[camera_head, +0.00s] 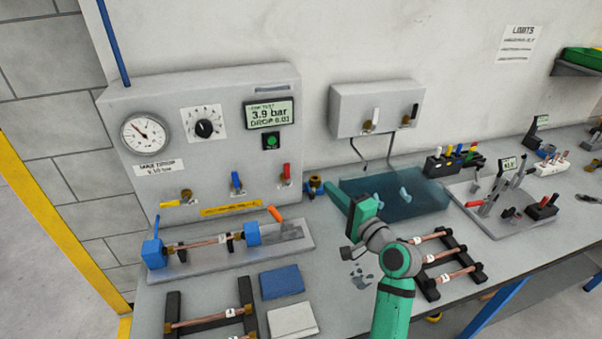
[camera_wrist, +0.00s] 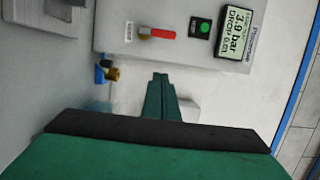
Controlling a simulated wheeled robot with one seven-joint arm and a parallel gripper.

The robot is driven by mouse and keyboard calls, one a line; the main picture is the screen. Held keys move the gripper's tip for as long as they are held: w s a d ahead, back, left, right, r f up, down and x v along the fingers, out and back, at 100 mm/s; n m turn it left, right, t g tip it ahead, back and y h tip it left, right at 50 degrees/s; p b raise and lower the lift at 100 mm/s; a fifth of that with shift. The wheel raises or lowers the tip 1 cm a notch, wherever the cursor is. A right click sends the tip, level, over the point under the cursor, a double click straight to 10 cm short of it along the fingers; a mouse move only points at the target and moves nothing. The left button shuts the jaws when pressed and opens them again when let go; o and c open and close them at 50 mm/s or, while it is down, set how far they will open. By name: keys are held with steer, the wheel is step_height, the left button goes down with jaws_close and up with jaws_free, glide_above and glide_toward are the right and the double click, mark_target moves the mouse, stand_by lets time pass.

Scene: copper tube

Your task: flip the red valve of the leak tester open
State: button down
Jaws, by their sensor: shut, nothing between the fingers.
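The leak tester (camera_head: 215,100) is a grey box against the wall at the left. Its red valve (camera_head: 286,172) is at the lower right of its front, with the handle upright above a brass fitting. The red valve handle (camera_wrist: 161,33) lies across the picture in the wrist view, which is turned. My gripper (camera_head: 331,188) is in front of and to the right of the red valve, apart from it. In the wrist view my gripper (camera_wrist: 160,76) shows its green fingers together and empty, pointing toward the tester's front.
A blue valve (camera_head: 237,182) and a yellow valve (camera_head: 180,203) sit left of the red one. A blue-and-brass fitting (camera_head: 314,184) is close by my fingers. A clamped tube fixture (camera_head: 230,248) stands in front of the tester. A translucent blue tank (camera_head: 420,190) is to the right.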

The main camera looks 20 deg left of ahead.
mark_target(287, 174)
steer(key=w+a, duration=0.4)
steer(key=a, duration=0.6)
steer(key=shift+a, duration=0.4)
